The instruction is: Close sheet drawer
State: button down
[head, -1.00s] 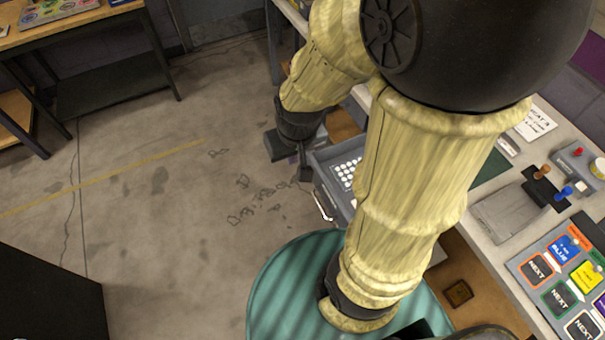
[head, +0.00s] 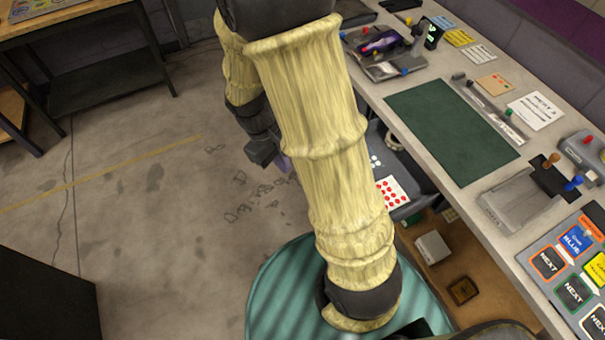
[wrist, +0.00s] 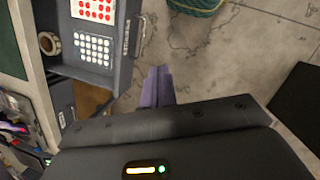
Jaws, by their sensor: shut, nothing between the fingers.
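The sheet drawer (wrist: 122,48) is grey and stands open below the workbench, in the upper left of the wrist view. It holds a sheet with red dots (wrist: 94,9) and one with white dots (wrist: 94,49). A handle shows on its front face. In the head view the red-dot sheet (head: 391,192) is visible inside, while my arm hides the drawer front. My gripper (wrist: 158,70) has purple fingers pressed together and empty. They are outside the drawer, beside its front; I cannot tell whether they touch it. The gripper also shows in the head view (head: 284,162), partly behind my arm.
A tape roll (wrist: 48,43) lies in the drawer. The workbench (head: 440,190) carries a green mat (head: 452,130) and several tools. A shelf with a white box (head: 432,248) is below. The concrete floor (head: 170,220) left of my arm is clear.

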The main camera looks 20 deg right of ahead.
jog(key=w+a+f+n+t+h+b, duration=0.1)
jog(key=w+f+n+h+b, duration=0.2)
jog(key=f, duration=0.5)
jog(key=w+a+f+n+h+b, duration=0.1)
jog(key=w+f+n+h+b, duration=0.3)
jog(key=f+h, duration=0.3)
jog(key=w+a+f+n+t+h+b, duration=0.1)
jog(key=w+a+f+n+h+b, duration=0.1)
jog(key=f, duration=0.6)
jog(key=w+n+h+b, duration=0.1)
jog(key=n+h+b, duration=0.1)
jog(key=n+h, duration=0.1)
jog(key=shift+w+f+n+t, duration=0.25)
jog(key=shift+f+n+t, duration=0.1)
jog(key=shift+n, duration=0.15)
jog(key=d+p, duration=0.2)
jog(key=d, duration=1.2)
jog(key=shift+w, duration=0.25)
